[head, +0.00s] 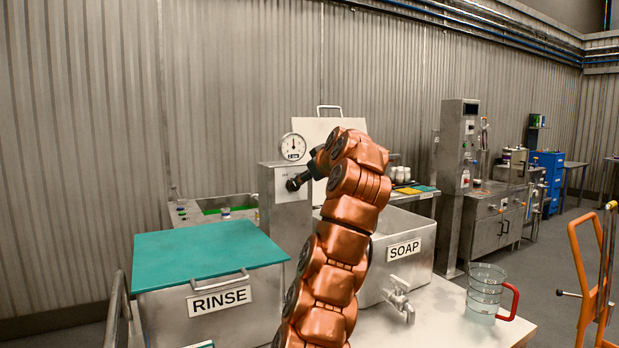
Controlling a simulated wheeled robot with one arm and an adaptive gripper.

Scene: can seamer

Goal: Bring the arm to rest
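My orange arm (330,245) rises from the bottom middle of the head view and bends over to the left at its top. My gripper (297,182) is a small dark shape at the arm's end, in front of the upper part of a grey metal post (287,210). I cannot tell whether it touches the post, or whether its fingers are open or shut. No held object can be made out.
A RINSE tank (222,312) with a teal lid (208,252) stands left of the arm. A SOAP tank (405,262) with a tap (398,295) stands right. A clear jug (483,290) with a red handle is on the pale table (445,325). A dial gauge (293,148) tops the post.

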